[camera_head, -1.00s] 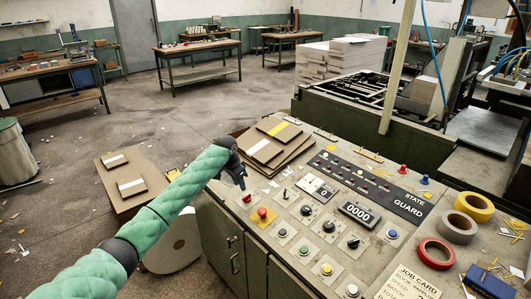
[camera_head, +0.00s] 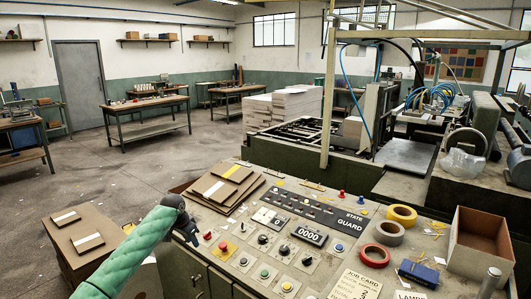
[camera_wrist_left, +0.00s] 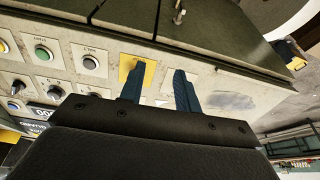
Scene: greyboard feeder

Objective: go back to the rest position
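My green left arm comes in from the lower left in the head view. Its dark left gripper (camera_head: 190,235) is over the left edge of the control panel (camera_head: 238,262), beside the red button (camera_head: 222,245). In the left wrist view, the two blue-grey fingers of the left gripper (camera_wrist_left: 158,88) stand apart with nothing between them. The panel top with its buttons and yellow plate (camera_wrist_left: 130,68) shows behind them. My right gripper is not in view.
Greyboard sheets (camera_head: 222,187) lie at the panel's far left corner. Tape rolls (camera_head: 390,232), a blue block (camera_head: 418,272) and an open cardboard box (camera_head: 480,245) are on the right. A stack of boards (camera_head: 75,240) stands left of my arm.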

